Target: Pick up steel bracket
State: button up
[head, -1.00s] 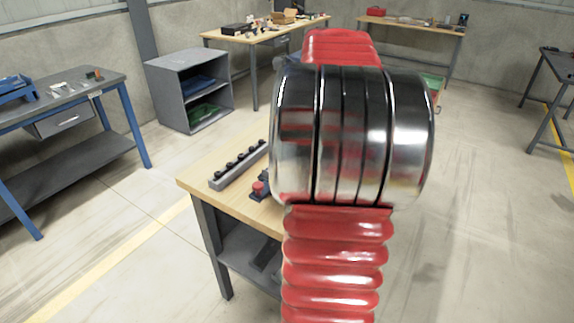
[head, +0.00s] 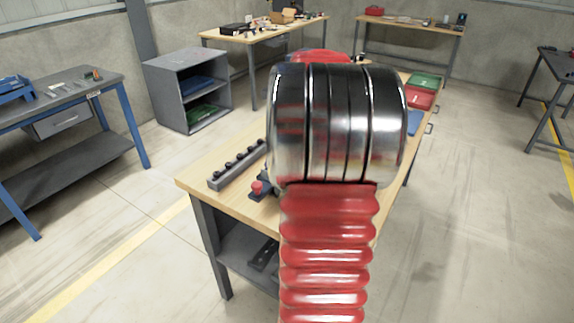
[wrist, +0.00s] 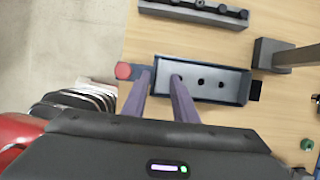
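In the wrist view, a pale grey plate with dark holes (wrist: 211,82), which looks like the steel bracket, lies within a dark blue fixture (wrist: 243,98) on the wooden bench. A red knob (wrist: 123,71) is at the fixture's left end. My gripper (wrist: 162,78) is open, its two purple-grey fingers apart over the fixture's left part. The right fingertip overlaps the plate's left end; I cannot tell whether it touches. In the head view my arm hides the gripper and the plate; only the fixture's red knob (head: 257,187) and a bit of its body show.
A grey rail with black knobs (head: 236,166) lies along the bench's left edge, and in the wrist view (wrist: 195,12). A dark block with a post (wrist: 275,55) stands right of the fixture. Green (head: 424,82) and red (head: 420,99) bins sit at the bench's far end. Bare wood lies below the fixture.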

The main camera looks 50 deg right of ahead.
jog(key=shift+s+x, duration=0.15)
jog(key=shift+x, duration=1.15)
jog(key=shift+s+x, duration=0.1)
jog(key=shift+x, duration=1.2)
jog(key=shift+a+f, duration=0.1)
jog(key=shift+c, duration=0.5)
grip_shut()
